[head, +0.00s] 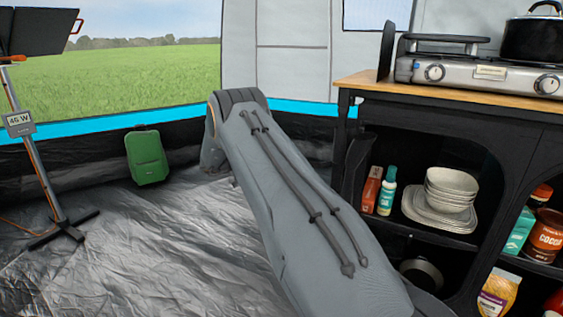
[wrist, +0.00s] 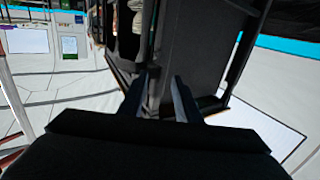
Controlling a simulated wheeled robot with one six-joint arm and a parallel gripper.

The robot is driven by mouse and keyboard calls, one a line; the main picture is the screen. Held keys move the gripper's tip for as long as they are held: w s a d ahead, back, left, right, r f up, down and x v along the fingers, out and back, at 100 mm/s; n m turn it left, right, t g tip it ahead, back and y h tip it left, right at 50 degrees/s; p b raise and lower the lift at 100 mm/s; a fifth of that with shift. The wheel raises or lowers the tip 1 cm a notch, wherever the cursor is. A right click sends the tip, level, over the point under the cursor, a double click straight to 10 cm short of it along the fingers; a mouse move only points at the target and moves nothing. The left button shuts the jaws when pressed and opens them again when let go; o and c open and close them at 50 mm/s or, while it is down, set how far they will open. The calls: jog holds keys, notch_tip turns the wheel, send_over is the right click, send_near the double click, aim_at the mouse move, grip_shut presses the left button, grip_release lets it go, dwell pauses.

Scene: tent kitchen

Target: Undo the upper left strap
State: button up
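I cannot make out the upper left strap in either view. My gripper (wrist: 160,82) shows in the wrist view with its two dark fingers apart. A dark upright edge shows in the gap between the fingers, but I cannot tell what it is or whether the fingers touch it. My gripper is not visible in the head view, where my grey arm fills the middle.
A black kitchen unit (head: 352,96) stands at right, with crockery on its shelves and a stove (head: 480,71) on top. A green case (head: 147,158) stands by the tent wall.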

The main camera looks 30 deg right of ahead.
jog(key=shift+d+r, duration=0.15)
jog(key=shift+d, duration=0.65)
jog(key=shift+c, duration=0.8)
jog(key=shift+w+a, duration=0.1)
jog(key=v, duration=0.9)
jog(key=shift+a, duration=0.1)
